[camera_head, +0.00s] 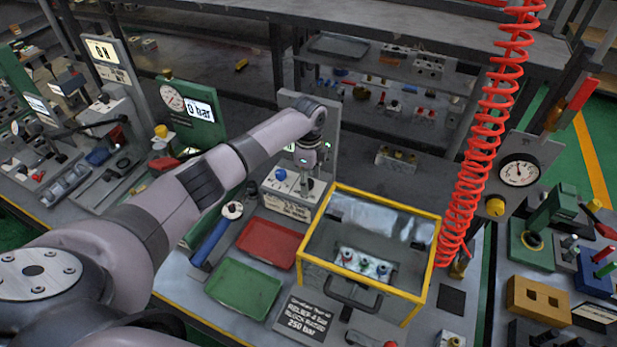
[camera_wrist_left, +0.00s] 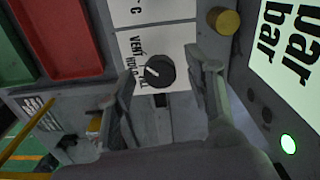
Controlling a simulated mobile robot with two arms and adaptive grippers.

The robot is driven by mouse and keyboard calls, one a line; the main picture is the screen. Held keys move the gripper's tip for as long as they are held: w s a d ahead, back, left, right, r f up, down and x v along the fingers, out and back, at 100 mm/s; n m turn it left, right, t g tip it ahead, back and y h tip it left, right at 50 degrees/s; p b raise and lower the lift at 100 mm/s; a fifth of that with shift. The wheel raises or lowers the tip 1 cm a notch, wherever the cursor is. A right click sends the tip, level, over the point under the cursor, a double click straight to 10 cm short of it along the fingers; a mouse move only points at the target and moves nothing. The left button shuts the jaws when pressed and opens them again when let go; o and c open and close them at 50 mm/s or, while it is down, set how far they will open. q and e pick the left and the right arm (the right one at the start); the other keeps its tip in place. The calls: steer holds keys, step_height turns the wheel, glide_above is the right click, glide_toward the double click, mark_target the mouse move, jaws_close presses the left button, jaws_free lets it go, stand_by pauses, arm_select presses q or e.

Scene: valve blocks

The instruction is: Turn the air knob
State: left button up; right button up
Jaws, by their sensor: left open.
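The dark round knob (camera_wrist_left: 159,71) with a white pointer line sits on a white plate (camera_wrist_left: 180,42) with a partly readable "VENT" label. My left gripper (camera_wrist_left: 166,76) is open in the left wrist view, one finger on each side of the knob; I cannot tell whether either touches it. In the head view my left gripper (camera_head: 304,184) points down at the small white-plated station, and the dark knob cannot be made out there. My right gripper is not in view.
A yellow-framed clear box (camera_head: 345,272) stands just right of the gripper. A red tray (camera_head: 270,243) and a green tray (camera_head: 243,287) lie in front. A grey panel (camera_head: 322,150) stands behind the gripper. A red coiled hose (camera_head: 480,150) hangs at the right.

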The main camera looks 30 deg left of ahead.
arm_select(q)
steer(key=c, duration=0.9)
jaws_close()
steer(key=shift+r, duration=0.1)
steer(key=n+p, duration=0.2)
steer(key=n, duration=0.1)
steer(key=shift+r, duration=0.1)
steer(key=n+p, duration=0.3)
steer(key=n, duration=0.2)
steer(key=n+p, duration=0.2)
steer(key=n, duration=0.3)
steer(key=shift+n+p, duration=0.35)
steer(key=shift+n, duration=0.05)
steer(key=shift+n+p, duration=0.4)
steer(key=shift+n, duration=1.6)
steer(key=shift+w, duration=0.1)
